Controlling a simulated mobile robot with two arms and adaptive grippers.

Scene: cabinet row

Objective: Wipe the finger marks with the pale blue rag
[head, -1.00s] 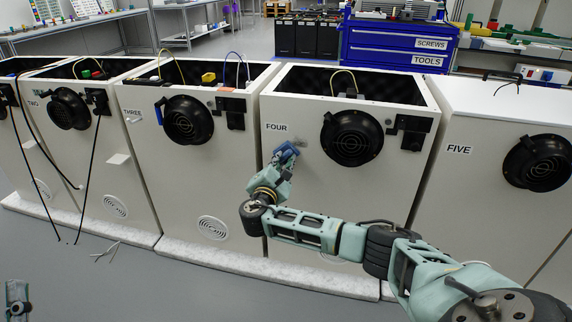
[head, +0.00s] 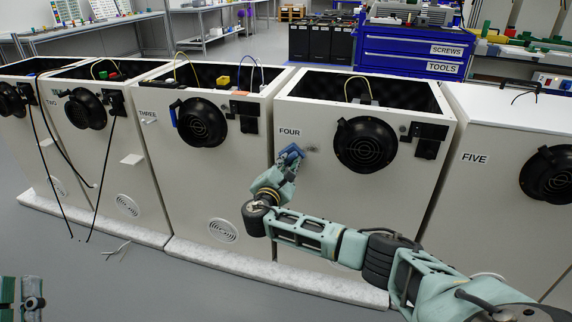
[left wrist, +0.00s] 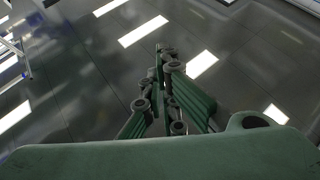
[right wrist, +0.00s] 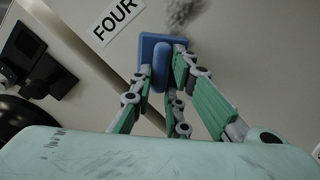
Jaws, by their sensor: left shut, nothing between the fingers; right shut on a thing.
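A grey smudge of finger marks (head: 312,149) is on the pale front of cabinet FOUR (head: 345,215), below and right of its label; it shows at the top of the right wrist view (right wrist: 183,12). My right gripper (head: 286,160) is shut on a blue wiping piece (right wrist: 162,58). The piece looks like a flat pad with a raised grip rather than a loose rag. It is at the panel just left of the smudge; I cannot tell whether it touches. My left gripper (left wrist: 166,52) is shut and empty over the floor, partly in the head view's lower left corner (head: 33,302).
Cabinet THREE (head: 215,180) stands left and cabinet FIVE (head: 490,205) right. Black round fans (head: 365,144) and latches (head: 430,140) stick out from the fronts. Cables hang at the left cabinets. A pale plinth (head: 100,225) runs along the base.

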